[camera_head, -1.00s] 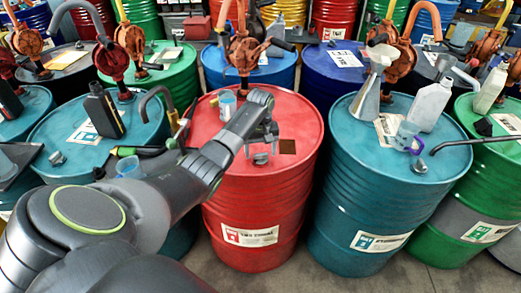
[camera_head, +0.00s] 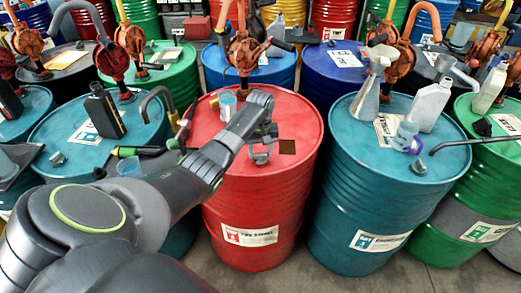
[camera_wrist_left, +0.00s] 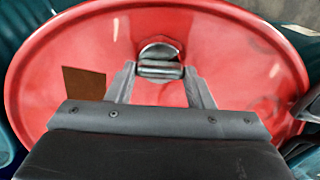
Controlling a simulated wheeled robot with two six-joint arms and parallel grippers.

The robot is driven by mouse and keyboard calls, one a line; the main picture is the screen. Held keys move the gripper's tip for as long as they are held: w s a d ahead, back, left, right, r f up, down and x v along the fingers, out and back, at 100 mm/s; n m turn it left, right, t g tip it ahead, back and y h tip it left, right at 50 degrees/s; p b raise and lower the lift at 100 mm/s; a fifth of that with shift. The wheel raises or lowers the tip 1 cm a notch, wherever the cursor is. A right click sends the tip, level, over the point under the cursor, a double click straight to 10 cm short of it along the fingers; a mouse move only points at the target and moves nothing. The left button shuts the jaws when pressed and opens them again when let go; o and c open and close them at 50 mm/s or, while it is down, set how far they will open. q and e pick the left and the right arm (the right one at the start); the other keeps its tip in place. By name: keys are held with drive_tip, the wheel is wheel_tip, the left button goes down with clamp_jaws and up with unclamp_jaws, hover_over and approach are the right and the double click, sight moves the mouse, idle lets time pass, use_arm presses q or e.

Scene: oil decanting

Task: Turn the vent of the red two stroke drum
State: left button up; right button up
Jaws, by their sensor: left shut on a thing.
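The red two stroke drum (camera_head: 262,205) stands in the middle of the head view, with a white label on its front. It also fills most of the left wrist view (camera_wrist_left: 60,60). Its vent is a small grey metal cap on the red lid, between my finger tips, and shows in the left wrist view (camera_wrist_left: 160,52). My left gripper (camera_head: 261,152) reaches over the lid from the left and is shut on the vent; its two fingers also show in the left wrist view (camera_wrist_left: 160,72). The gripper hides part of the vent in the head view. My right gripper is out of view.
A brown square patch (camera_head: 287,147) lies on the lid beside the vent. A teal drum (camera_head: 375,200) with a funnel (camera_head: 368,95) and bottle (camera_head: 432,103) stands close at right.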

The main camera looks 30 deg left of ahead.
sight(261, 153)
use_arm(q)
drive_tip(key=m+p, duration=0.1)
drive_tip(key=m, duration=0.1)
drive_tip(key=m+p, duration=0.1)
drive_tip(key=m, duration=0.1)
drive_tip(key=shift+r+p, duration=0.25)
drive_tip(key=shift+p, duration=0.1)
drive_tip(key=m+p, duration=0.2)
drive_tip(key=m, duration=0.3)
drive_tip(key=shift+w, duration=0.1)
drive_tip(key=m, duration=0.4)
drive_tip(key=shift+d+f+p, duration=0.1)
drive_tip(key=shift+p, duration=0.3)
drive_tip(key=shift+m, duration=2.1)
drive_tip(key=o, duration=1)
drive_tip(key=shift+f, duration=0.1)
wheel_tip(261, 153, up, 18)
drive_tip(key=b, duration=0.1)
drive_tip(key=shift+f, duration=0.25)
